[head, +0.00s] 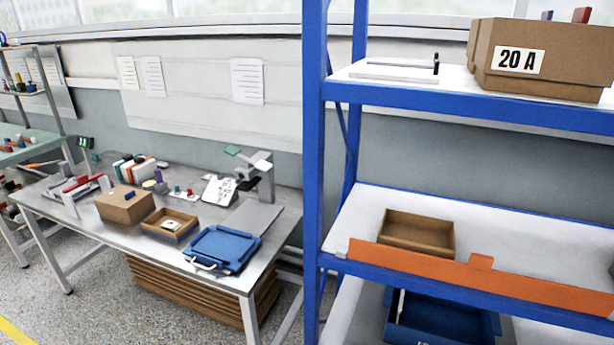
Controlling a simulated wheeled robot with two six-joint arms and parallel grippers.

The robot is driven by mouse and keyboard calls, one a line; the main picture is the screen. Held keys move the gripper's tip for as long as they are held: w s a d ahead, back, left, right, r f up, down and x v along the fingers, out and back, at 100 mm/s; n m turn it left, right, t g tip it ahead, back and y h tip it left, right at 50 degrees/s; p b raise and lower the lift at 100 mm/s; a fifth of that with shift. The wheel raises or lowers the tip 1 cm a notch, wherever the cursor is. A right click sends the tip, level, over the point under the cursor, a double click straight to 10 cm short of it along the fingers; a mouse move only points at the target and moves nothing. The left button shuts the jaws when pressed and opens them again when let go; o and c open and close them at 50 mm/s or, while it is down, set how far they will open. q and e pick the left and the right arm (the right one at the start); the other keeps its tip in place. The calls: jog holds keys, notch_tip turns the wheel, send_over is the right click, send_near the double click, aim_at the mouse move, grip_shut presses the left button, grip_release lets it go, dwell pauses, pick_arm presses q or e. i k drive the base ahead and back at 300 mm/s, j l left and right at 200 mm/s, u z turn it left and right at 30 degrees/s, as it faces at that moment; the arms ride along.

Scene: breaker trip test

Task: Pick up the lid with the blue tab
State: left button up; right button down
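A closed cardboard box (124,207) stands on the workbench at the left, with a small dark blue tab (129,195) on its top. On the top shelf at the right, a cardboard box marked 20 A (515,62) has a dark blue tab (546,15) and a red tab (581,15) sticking up behind its top edge. I cannot tell from here what those two tabs are fixed to. Neither of my grippers is in view.
A blue rack post (312,170) stands between bench and shelves. An open cardboard tray (417,232) sits on the middle shelf behind an orange front strip (475,278). The bench (190,262) also holds a blue case (222,249) and an open box (168,228).

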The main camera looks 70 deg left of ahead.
aim_at(124, 205)
jog(key=u, duration=3.65)
